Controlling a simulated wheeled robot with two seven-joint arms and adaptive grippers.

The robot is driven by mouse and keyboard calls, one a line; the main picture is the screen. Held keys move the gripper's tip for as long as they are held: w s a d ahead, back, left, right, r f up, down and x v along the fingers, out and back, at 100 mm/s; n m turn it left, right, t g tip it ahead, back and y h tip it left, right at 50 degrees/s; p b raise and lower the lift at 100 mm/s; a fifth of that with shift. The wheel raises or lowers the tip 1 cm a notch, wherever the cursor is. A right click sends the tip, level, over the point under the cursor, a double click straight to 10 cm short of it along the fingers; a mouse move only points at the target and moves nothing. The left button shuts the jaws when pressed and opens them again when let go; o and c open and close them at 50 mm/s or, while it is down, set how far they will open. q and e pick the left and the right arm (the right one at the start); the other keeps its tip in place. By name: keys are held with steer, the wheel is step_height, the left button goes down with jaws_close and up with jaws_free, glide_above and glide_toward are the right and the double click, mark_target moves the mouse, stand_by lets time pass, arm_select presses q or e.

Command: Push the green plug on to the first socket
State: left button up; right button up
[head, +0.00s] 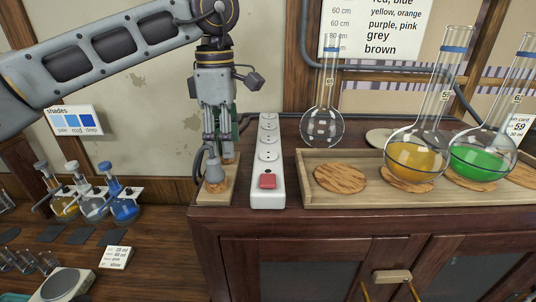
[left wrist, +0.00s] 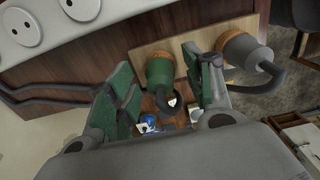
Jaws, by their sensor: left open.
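The green plug (left wrist: 160,72) stands on a wooden board in the left wrist view, beside a grey plug (left wrist: 238,52). My left gripper (left wrist: 157,80) is open, with its green-padded fingers on either side of the green plug; I cannot tell whether they touch it. In the head view my left gripper (head: 218,148) points down over the board (head: 217,194) and mostly hides the green plug. The grey plug (head: 214,172) shows in front of it there. The white socket strip (head: 267,179) lies just right of the board, with several round sockets and a red switch (head: 267,181). My right gripper is out of view.
A wooden tray (head: 400,193) right of the strip holds a yellow-filled flask (head: 413,160) and a green-filled flask (head: 482,160). An empty flask (head: 322,127) stands behind the tray. Dark cables (left wrist: 45,98) run near the strip. Small bottles (head: 92,205) stand on the lower bench at left.

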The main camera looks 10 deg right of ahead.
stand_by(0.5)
arm_select(q)
steer(key=shift+c, duration=0.4)
jaws_close()
steer(key=shift+r+p, duration=2.45)
steer(key=shift+r, duration=0.55)
